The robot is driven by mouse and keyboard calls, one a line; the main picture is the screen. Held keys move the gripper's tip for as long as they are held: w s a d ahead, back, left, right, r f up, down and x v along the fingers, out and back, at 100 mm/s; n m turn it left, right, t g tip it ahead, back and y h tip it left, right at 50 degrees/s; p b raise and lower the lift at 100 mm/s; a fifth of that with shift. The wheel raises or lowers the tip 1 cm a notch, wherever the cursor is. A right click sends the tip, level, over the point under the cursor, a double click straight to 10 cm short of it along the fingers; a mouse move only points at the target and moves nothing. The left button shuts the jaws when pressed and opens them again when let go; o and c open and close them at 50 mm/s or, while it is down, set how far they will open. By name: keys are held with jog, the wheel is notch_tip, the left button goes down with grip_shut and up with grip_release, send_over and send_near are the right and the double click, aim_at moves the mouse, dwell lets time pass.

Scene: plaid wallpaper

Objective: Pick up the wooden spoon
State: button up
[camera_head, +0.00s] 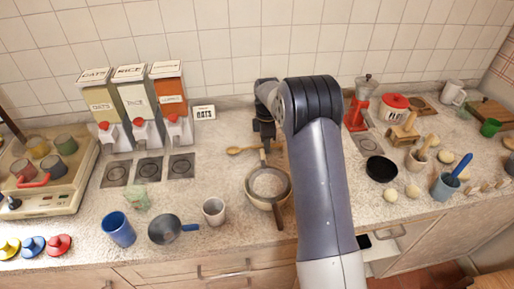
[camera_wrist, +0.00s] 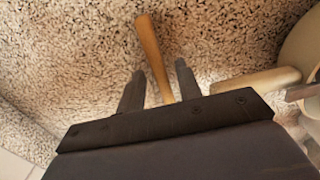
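The wooden spoon (camera_head: 236,150) lies on the speckled counter near the back wall in the head view, its round end to the left. My gripper (camera_head: 265,147) points down over its handle and hides part of it. In the wrist view the brown handle (camera_wrist: 152,45) runs between the two dark fingers of my gripper (camera_wrist: 160,68), which are apart with a gap on each side. The handle's free end reaches past the fingertips. The spoon's round end is not visible in the wrist view, and I cannot tell how high the fingers are above the counter.
A bowl with a sieve (camera_head: 268,184) stands close in front of my gripper. In the wrist view a pale wooden handle (camera_wrist: 255,81) lies just right of the fingers. Three dispensers (camera_head: 140,105) stand left; a black pan (camera_head: 381,168) is right. The left counter edge holds cups.

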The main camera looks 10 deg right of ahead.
grip_shut()
jog(key=shift+r, duration=0.1)
